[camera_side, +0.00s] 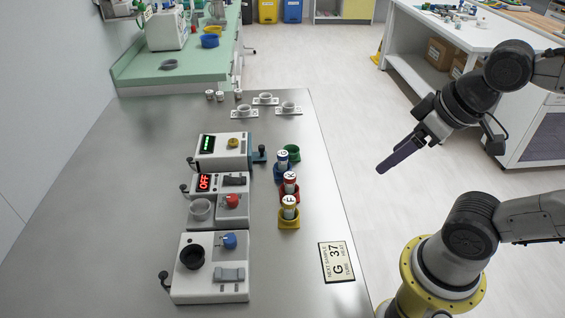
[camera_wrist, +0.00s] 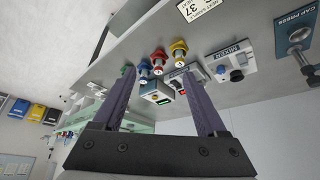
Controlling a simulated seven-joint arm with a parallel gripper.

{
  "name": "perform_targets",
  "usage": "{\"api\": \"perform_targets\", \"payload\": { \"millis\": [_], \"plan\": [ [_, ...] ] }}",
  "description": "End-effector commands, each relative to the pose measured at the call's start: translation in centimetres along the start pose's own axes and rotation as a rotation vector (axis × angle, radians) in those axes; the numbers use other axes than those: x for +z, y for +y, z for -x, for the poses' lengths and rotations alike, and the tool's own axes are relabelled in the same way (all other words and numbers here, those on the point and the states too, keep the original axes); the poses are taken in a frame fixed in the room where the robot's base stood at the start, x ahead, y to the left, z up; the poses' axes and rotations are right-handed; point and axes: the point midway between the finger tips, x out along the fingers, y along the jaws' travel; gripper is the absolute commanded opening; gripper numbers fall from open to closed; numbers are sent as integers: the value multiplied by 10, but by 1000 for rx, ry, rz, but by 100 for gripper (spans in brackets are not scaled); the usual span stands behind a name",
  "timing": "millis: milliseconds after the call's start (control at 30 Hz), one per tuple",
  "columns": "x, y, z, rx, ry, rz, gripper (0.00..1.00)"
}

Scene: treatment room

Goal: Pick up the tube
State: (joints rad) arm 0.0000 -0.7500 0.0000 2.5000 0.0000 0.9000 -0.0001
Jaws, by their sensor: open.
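Three white-capped tubes stand upright in coloured holders on the steel bench. Tube G (camera_side: 282,156) is in the blue holder (camera_side: 281,167), tube K (camera_side: 290,178) in the red holder (camera_side: 289,195), and tube F (camera_side: 289,201) in the yellow holder (camera_side: 289,223). A sign (camera_side: 337,262) on the bench reads "next sample", G and 37. My gripper (camera_side: 380,168) is open and empty, off to the right of the bench edge and apart from the tubes. In the wrist view the tubes show between and beyond my fingers (camera_wrist: 159,73).
A green holder (camera_side: 292,152) stands behind the blue one and looks empty. Left of the holders are several devices, one with a red "OFF" display (camera_side: 204,183). A cap press (camera_wrist: 297,35) shows in the wrist view. The bench is clear between the holders and the sign.

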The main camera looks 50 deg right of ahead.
Motion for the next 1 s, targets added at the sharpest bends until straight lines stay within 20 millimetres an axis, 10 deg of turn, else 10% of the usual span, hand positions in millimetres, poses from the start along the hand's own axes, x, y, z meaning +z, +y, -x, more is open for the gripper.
{"api": "perform_targets", "payload": {
  "millis": [267, 633, 1000],
  "plan": [
    [-2, 0, 6, -1, -4, 254, 75],
    [-111, 4, 28, -26, -56, 1103, 75],
    [-231, 23, -57, -216, -201, 1738, 75]
  ]
}}
